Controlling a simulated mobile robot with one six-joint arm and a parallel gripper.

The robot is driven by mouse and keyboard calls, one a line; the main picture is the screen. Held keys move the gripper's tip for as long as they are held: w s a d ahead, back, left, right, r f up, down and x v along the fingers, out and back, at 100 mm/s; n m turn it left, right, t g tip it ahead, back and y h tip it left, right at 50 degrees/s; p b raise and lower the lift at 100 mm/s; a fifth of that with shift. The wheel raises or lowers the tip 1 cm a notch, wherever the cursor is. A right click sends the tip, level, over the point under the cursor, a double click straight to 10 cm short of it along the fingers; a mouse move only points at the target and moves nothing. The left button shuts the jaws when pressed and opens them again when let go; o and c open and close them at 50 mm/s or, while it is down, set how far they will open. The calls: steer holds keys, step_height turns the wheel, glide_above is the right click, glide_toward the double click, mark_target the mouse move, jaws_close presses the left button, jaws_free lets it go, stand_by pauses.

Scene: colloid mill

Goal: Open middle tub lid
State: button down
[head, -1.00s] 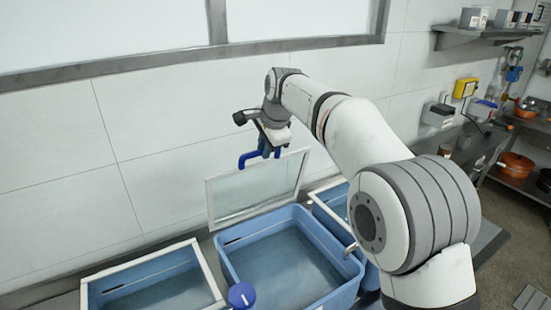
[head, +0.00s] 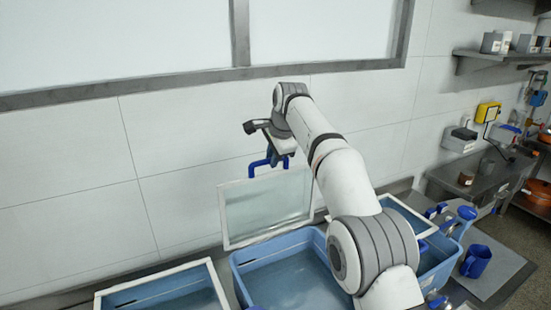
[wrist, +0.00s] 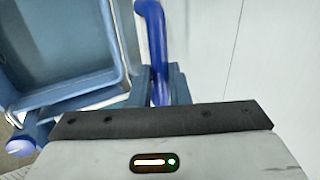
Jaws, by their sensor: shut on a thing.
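The middle tub (head: 240,277) is blue and open at the top, with clear bluish contents inside. Its lid, a clear panel in a white frame (head: 222,215), stands nearly upright along the tub's back edge, close to the wall. A blue handle (head: 254,167) sits on the lid's top edge. My gripper (head: 277,163) is shut on the handle above the lid. In the wrist view the handle (wrist: 157,40) runs between the fingers (wrist: 160,90), and a blue tub (wrist: 60,45) lies at the left. My arm hides part of the middle tub's right side.
A left tub with a white-framed lid (head: 208,275) stands beside it. A right tub (head: 437,260) is partly behind my arm. A blue jug (head: 477,261) stands at the right. The tiled wall (head: 180,150) is close behind the lid.

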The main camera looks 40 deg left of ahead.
steer(key=shift+a+f, duration=0.1)
steer(key=shift+f, duration=0.15)
steer(key=c, duration=1.5)
jaws_free()
steer(key=shift+a, duration=0.15)
steer(key=shift+o, duration=0.7)
steer(key=shift+r, duration=0.2)
steer(key=v, duration=0.8)
